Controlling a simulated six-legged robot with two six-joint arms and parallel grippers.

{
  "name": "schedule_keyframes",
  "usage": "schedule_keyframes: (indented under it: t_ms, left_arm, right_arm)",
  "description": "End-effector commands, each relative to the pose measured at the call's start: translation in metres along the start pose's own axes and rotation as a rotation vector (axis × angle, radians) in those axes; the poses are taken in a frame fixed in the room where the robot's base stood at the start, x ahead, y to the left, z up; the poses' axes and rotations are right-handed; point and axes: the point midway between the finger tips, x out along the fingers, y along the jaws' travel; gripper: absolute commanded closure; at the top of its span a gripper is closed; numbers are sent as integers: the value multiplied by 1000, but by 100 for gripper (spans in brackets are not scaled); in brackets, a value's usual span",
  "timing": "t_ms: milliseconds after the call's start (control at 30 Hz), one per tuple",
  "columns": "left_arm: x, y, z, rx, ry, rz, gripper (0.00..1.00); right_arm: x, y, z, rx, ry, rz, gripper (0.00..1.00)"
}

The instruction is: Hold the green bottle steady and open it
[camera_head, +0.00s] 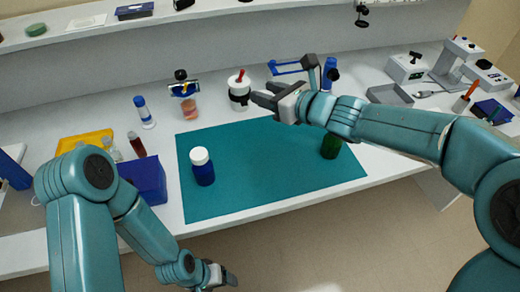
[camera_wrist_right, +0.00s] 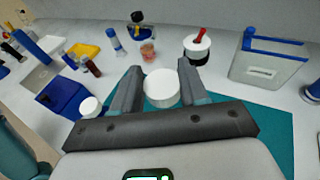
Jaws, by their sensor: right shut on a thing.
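The green bottle (camera_head: 331,146) stands on the teal mat (camera_head: 265,190), towards its right side. My right forearm hides its top in the head view. My right gripper (camera_head: 268,98) is raised over the mat's back edge, up and left of the green bottle. In the right wrist view my right gripper (camera_wrist_right: 156,90) is shut on a round white cap (camera_wrist_right: 161,88) between its fingers. No bottle shows below the cap. My left gripper (camera_head: 228,279) hangs low in front of the table edge, away from the bottle; its finger gap is unclear.
A blue bottle with a white cap (camera_head: 203,170) stands on the mat's left part. A white pot with a red handle (camera_head: 239,92) and a small orange-pink jar (camera_head: 189,108) stand behind the mat. A blue box (camera_head: 145,180) is left. The mat's middle is clear.

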Motion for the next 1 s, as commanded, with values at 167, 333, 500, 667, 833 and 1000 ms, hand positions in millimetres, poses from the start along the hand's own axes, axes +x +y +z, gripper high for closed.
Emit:
schedule_keyframes:
  t_ms: [167, 333, 500, 667, 833, 1000]
  left_arm:
    - [24, -8, 0, 0, -1, 0, 26]
    - [31, -11, 0, 0, -1, 0, 26]
    - [33, -12, 0, 0, 0, 0, 26]
    - [34, -12, -1, 0, 0, 0, 26]
    - [36, -13, -1, 0, 0, 0, 26]
    - [36, -13, -1, 0, 0, 0, 26]
  right_arm:
    - [12, 0, -59, 6, 4, -1, 100]
    - [26, 1, -104, 5, 4, 0, 100]
    - [35, 2, -133, 2, 2, 0, 100]
    - [41, 3, -145, 2, 1, 2, 100]
    - [50, 4, -172, 3, 2, 2, 100]
    - [53, 4, -180, 0, -1, 1, 100]
